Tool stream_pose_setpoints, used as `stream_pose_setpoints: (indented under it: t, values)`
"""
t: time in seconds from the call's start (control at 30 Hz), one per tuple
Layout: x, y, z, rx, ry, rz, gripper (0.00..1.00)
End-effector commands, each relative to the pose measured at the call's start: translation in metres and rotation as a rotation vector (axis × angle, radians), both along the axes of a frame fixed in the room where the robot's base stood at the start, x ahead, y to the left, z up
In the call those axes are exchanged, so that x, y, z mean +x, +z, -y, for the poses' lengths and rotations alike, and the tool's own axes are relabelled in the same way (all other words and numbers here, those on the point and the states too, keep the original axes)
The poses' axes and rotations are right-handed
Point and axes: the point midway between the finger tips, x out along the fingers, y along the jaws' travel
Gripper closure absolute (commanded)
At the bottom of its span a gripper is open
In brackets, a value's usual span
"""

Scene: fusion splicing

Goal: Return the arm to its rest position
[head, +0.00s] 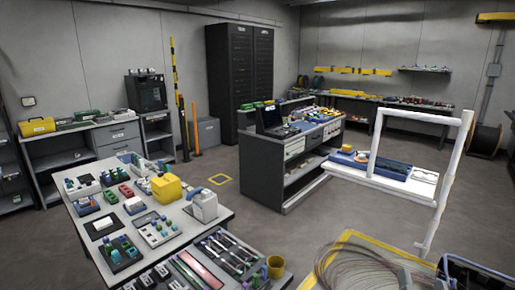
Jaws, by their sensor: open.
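Neither my gripper nor any part of my arm can be made out in the head view, so its pose and what is near it are not shown. The task names no other object.
A grey table (219,222) crowded with small parts, a yellow block (167,187) and tools fills the lower left. A dark workbench (262,166) stands mid-room. Coiled fibre (362,272) lies lower right. Central floor (285,232) is clear.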

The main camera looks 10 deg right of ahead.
Motion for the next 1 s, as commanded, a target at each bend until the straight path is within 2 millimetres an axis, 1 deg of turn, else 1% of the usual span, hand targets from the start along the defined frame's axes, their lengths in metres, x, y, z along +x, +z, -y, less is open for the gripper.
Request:
stream_pose_setpoints:
  t: [0.03,0.17,0.3,0.5,0.7,0.8,0.9,1.0]
  values:
    - [-0.016,-0.012,-0.013,0.013,0.0,-0.015,0.42]
    - [-0.054,-0.033,-0.037,0.012,0.0,-0.053,0.42]
    - [-0.097,-0.052,-0.062,-0.011,0.022,-0.116,0.42]
    - [-0.159,-0.076,-0.093,-0.072,0.097,-0.243,0.42]
    - [-0.219,-0.103,-0.118,-0.145,0.227,-0.422,0.42]
    - [-0.245,-0.116,-0.125,-0.167,0.296,-0.502,0.42]
    - [-0.265,-0.128,-0.132,-0.182,0.355,-0.563,0.42]
    - [-0.274,-0.132,-0.139,-0.188,0.399,-0.586,0.42]
